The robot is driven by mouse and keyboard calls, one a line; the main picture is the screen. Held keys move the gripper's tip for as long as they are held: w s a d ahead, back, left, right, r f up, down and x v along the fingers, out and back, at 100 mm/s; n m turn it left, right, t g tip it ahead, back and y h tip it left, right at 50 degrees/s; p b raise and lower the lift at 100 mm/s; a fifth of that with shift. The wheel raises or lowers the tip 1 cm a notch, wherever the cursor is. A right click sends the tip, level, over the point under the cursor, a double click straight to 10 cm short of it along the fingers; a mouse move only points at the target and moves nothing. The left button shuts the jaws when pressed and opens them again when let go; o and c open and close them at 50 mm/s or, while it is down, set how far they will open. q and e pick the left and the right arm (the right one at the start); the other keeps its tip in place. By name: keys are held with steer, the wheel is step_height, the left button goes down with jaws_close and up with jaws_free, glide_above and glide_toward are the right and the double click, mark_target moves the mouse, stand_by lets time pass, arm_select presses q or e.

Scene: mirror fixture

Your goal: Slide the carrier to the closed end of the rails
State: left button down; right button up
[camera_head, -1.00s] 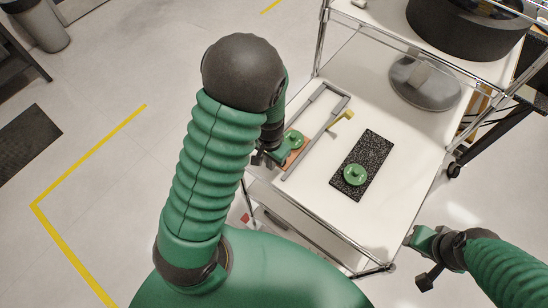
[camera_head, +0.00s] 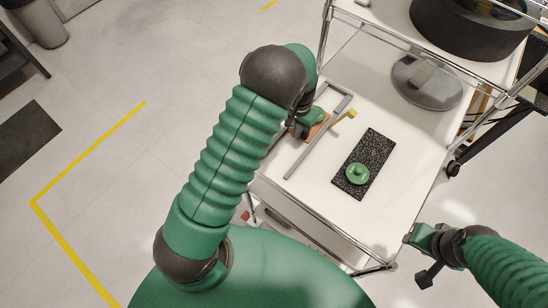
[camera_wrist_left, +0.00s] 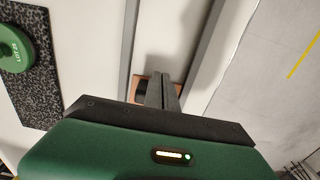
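My left gripper (camera_head: 302,128) is down at the carrier's near-left side. My left arm hides part of it. In the left wrist view the two fingers (camera_wrist_left: 161,90) are close together over the orange-brown plate (camera_wrist_left: 138,88); any knob between them is hidden. My right gripper (camera_head: 415,240) is off the cart's right front corner, away from the carrier; its opening is unclear.
A black speckled mat (camera_head: 378,152) with a green disc (camera_head: 357,174) lies right of the rails on the white cart top (camera_head: 325,200). Chrome posts and an upper shelf (camera_head: 385,20) bound the back.

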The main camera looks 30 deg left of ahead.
arm_select(q)
steer(key=w, duration=0.3)
steer(key=w+d+b, duration=0.1)
steer(key=w, duration=0.3)
steer(key=w+b, duration=0.1)
steer(key=w, duration=0.2)
steer(key=shift+w+d, duration=0.2)
steer(key=shift+w, duration=0.5)
steer(key=shift+r, duration=0.1)
steer(key=shift+a, duration=0.25)
steer(key=shift+s, duration=0.15)
